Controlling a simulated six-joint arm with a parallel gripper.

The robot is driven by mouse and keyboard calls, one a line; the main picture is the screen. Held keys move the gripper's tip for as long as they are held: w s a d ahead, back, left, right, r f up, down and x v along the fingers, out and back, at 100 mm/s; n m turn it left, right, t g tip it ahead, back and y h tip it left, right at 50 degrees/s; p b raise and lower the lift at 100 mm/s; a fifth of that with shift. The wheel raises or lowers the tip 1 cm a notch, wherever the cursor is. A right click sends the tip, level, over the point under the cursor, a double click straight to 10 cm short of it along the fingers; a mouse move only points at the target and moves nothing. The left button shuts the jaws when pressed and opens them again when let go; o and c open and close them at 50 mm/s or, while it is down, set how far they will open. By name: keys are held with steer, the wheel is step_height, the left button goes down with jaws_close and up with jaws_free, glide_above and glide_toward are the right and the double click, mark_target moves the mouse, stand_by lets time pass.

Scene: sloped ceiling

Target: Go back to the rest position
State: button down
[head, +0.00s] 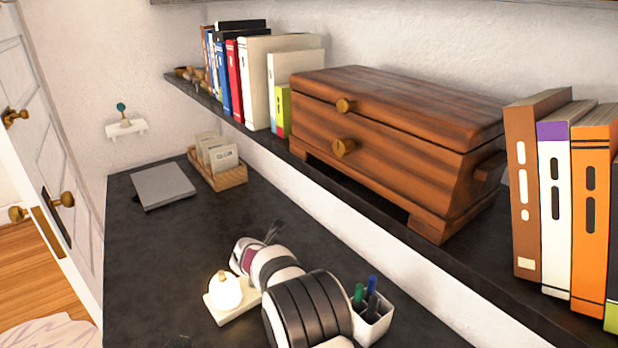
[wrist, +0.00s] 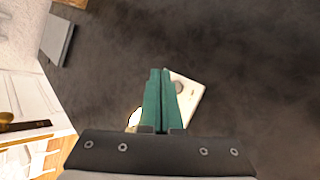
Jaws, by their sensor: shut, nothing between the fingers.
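My gripper (head: 272,232) is above the dark desk top (head: 150,250) in the head view, at the far end of my white and black arm. Its dark fingertips are small there. In the wrist view my gripper (wrist: 160,72) shows two green fingers side by side, shut with nothing between them. They lie in front of a white plate (wrist: 190,98) and hide part of it. In the head view the lit round lamp (head: 226,291) stands on that white base, just left of my arm.
A white pen cup (head: 372,318) stands close right of my arm. A grey laptop (head: 162,186) and a wooden card tray (head: 232,180) lie farther back. A shelf above carries a wooden chest (head: 390,130) and books (head: 590,210). The desk's left middle is clear.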

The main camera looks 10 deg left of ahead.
steer(key=s+d+r+m+g+h, duration=0.1)
steer(key=s+d+r+m, duration=0.2)
steer(key=d+m, duration=0.3)
steer(key=s+d+r+m+g+h, duration=0.1)
steer(key=s+d+r+m+h, duration=0.2)
steer(key=d, duration=0.5)
steer(key=s+d+r+m+g, duration=0.1)
steer(key=s+d+r+m, duration=0.35)
steer(key=d, duration=0.25)
steer(key=s+d+r+m+g, duration=0.1)
steer(key=s+d+m, duration=0.35)
steer(key=s, duration=0.25)
steer(key=s+d+m+g, duration=0.2)
steer(key=s+d+m, duration=0.2)
steer(key=s+m, duration=0.25)
steer(key=s+f+m+g+y, duration=0.1)
steer(key=s+m, duration=0.8)
steer(key=s, duration=0.9)
steer(key=shift+a+m+g+y, duration=0.35)
steer(key=shift+a+g+y, duration=0.1)
steer(key=shift+g+y, duration=0.4)
steer(key=shift+f, duration=0.1)
